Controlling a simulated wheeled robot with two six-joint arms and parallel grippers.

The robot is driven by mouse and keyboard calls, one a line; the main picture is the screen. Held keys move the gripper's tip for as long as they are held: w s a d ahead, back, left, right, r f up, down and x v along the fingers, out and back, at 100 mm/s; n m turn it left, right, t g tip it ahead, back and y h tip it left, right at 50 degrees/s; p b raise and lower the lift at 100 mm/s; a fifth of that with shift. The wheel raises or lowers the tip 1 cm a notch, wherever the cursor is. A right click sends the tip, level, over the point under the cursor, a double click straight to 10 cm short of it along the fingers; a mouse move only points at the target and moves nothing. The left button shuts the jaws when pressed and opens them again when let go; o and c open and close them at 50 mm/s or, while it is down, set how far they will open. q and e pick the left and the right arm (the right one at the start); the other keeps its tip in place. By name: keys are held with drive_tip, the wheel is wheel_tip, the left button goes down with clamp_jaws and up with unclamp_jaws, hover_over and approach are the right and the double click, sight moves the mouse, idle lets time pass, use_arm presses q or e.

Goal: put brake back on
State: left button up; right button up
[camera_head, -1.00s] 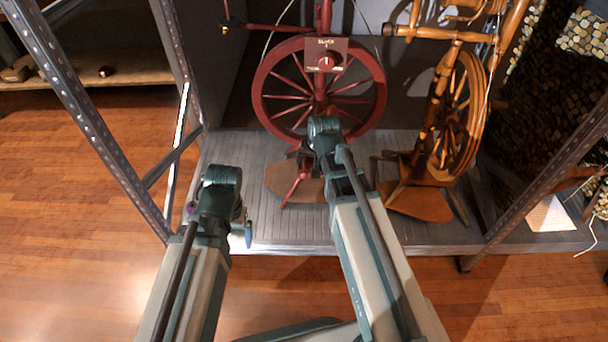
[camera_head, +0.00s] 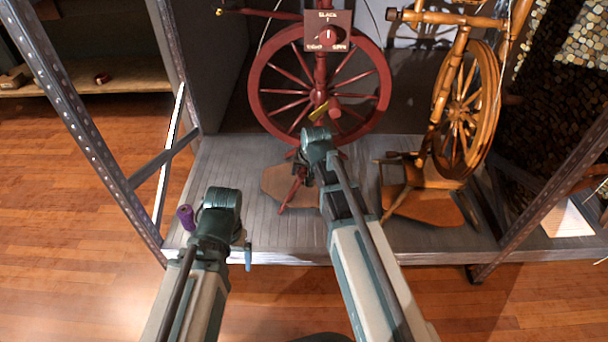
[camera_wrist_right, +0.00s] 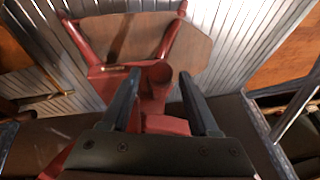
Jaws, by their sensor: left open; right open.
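A red spinning wheel (camera_head: 378,100) stands on a grey platform. A yellow piece (camera_head: 319,110) shows low on the wheel. I cannot make out which part is the brake. My right gripper (camera_wrist_right: 160,73) is open at the wheel's base; in the wrist view a red post with a round end (camera_wrist_right: 157,72) shows between its fingers, contact unclear. My left gripper (camera_head: 222,240) is open near the platform's front edge, its fingers partly hidden. A purple cylinder (camera_head: 186,217) shows beside it; whether they touch is unclear.
An orange wooden spinning wheel (camera_head: 485,110) stands close on the right. Metal posts (camera_head: 75,105) and (camera_head: 545,190) flank the platform. A wooden shelf (camera_head: 130,78) is at the far left.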

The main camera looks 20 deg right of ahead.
drive_tip(key=shift+c, duration=0.2)
clamp_jaws()
idle(1.1)
